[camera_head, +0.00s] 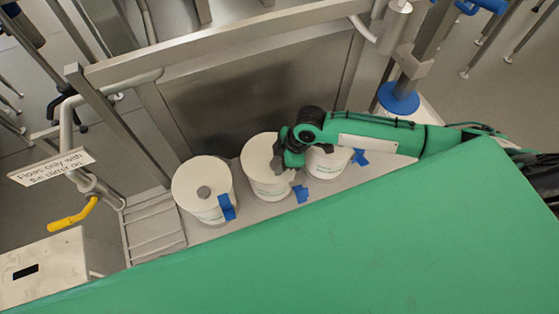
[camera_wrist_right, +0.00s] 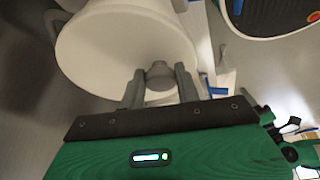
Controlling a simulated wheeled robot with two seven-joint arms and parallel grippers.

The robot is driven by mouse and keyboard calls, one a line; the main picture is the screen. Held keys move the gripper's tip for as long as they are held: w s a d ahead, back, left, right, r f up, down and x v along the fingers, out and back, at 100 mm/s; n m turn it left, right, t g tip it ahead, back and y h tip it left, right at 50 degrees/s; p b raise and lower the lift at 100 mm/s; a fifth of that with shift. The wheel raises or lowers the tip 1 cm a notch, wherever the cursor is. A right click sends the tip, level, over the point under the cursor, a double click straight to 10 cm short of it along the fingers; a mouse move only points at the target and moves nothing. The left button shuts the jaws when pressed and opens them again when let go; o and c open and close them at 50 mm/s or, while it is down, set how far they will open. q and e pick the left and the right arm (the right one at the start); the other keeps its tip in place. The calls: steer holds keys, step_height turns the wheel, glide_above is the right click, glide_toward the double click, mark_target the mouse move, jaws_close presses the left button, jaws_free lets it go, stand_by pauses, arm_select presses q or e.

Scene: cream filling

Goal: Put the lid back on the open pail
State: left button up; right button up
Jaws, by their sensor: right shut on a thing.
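Three white pails with blue tabs stand in a row in the head view. The left pail (camera_head: 212,214) has a white lid (camera_head: 186,181) with a grey knob on top. My right gripper (camera_head: 280,163) is over the middle pail (camera_head: 268,190) and its white lid (camera_head: 258,150). In the right wrist view, its two fingers (camera_wrist_right: 160,82) are shut on the grey knob (camera_wrist_right: 159,72) of a white lid (camera_wrist_right: 115,50). I cannot tell whether that lid is seated or slightly raised. The right pail (camera_head: 322,170) is partly hidden by my right arm, so its top is unclear. My left gripper is not in view.
A steel frame and panel (camera_head: 250,95) stand behind the pails. A signed pipe with a yellow handle (camera_head: 74,215) is at the left. A large green surface (camera_head: 350,235) fills the front. A ribbed steel strip (camera_head: 155,228) left of the pails is clear.

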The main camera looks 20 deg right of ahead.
steer(key=shift+p, duration=0.5)
stand_by(0.4)
steer(key=o, duration=1.6)
steer(key=shift+c, duration=0.2)
steer(key=shift+r, duration=0.1)
steer(key=shift+r+p, duration=3.45)
steer(key=shift+p, duration=0.4)
jaws_close()
